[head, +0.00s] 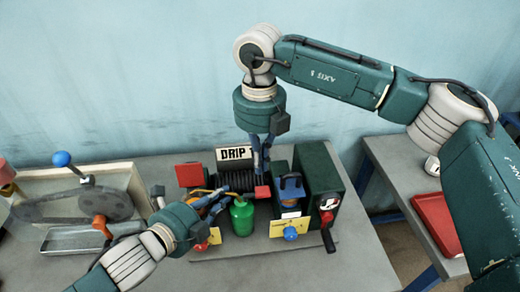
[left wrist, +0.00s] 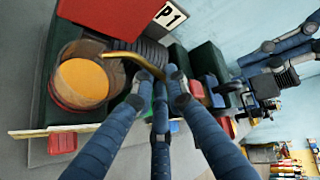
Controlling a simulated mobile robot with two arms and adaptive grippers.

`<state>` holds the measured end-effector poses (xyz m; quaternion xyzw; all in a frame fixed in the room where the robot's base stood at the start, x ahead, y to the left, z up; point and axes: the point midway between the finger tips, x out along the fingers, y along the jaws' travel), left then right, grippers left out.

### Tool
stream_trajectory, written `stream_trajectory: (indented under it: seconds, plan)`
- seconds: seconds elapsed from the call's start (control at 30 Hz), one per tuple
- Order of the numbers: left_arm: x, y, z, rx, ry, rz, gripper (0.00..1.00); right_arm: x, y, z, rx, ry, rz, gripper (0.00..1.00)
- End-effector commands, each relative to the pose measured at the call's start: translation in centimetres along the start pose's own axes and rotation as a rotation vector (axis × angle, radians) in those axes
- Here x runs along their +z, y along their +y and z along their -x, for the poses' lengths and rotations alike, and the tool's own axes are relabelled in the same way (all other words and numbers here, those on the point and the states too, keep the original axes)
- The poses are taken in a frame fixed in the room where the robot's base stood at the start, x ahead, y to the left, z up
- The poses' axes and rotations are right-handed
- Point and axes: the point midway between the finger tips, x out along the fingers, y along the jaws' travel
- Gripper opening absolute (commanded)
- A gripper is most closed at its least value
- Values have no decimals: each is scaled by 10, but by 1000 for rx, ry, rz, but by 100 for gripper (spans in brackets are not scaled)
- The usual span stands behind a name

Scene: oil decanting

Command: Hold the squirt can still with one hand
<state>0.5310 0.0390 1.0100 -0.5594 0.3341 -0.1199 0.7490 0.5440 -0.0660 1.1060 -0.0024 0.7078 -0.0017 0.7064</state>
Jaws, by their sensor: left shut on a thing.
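The green squirt can (head: 242,218) stands upright on the bench, in front of the ribbed part of the machine. My left gripper (head: 222,203) reaches it from the left and is shut on its upper part. In the left wrist view the fingers (left wrist: 163,88) close around the can, and only a little green shows between them. A thin brass spout (left wrist: 128,57) curves out to the left there.
A blue-topped unit (head: 290,190) and a dark green box with a red lever (head: 322,195) stand right of the can. A round vessel with amber content (left wrist: 83,82) shows in the left wrist view. A red tray (head: 440,222) lies on the right bench.

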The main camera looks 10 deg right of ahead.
Motion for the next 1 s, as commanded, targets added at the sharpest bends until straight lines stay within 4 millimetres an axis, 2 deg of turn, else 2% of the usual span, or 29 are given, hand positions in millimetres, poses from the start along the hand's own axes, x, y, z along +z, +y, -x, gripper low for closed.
stream_trajectory:
  seconds: [0.03, 0.2, 0.4, 0.57, 0.87, 1.0]
  plan:
    - [0, 0, 0, 0, 0, 0, 0, -1, -1, -13, -1, 3, 0, 0]
    - [0, 0, 0, 0, 0, 0, 0, -1, 0, -45, -1, 2, 0, 0]
    - [0, 0, 0, 0, 0, 0, 0, 0, 0, -68, 0, 0, 0, 0]
    - [0, 0, 0, 0, 0, 0, 0, 0, 0, -74, 0, 0, 0, 0]
    - [0, 0, 0, 0, 0, 0, 0, 0, 0, -74, 2, 0, -1, 0]
    - [0, 0, 0, 0, 0, 0, 0, 0, -5, -79, 70, 3, -5, 0]
